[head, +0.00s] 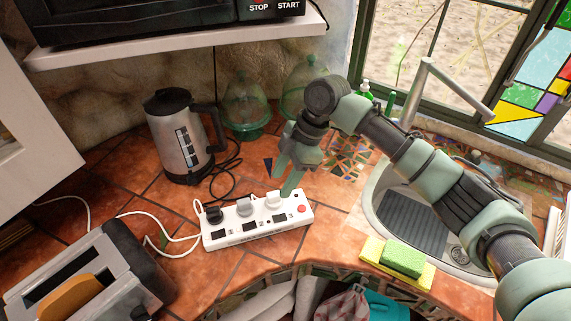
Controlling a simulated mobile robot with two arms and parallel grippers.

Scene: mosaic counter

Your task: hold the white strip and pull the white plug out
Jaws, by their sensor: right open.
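The white strip (256,233) lies on the orange tiled counter, with a red button at its right end. Three plugs sit in it: a black plug (213,215) at the left, a grey plug (244,206) in the middle and the white plug (272,200) at the right. My right gripper (281,183) is open, pointing down just behind and above the white plug. Nothing shows between its fingers, and I cannot tell whether a fingertip touches the plug. My left gripper is not in view.
A kettle (182,140) stands behind the strip at left, and a toaster (95,275) with bread stands front left. Cords run left and back from the strip. A green sponge (404,259) lies right, by the sink (455,243). Glass jars (244,105) stand behind.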

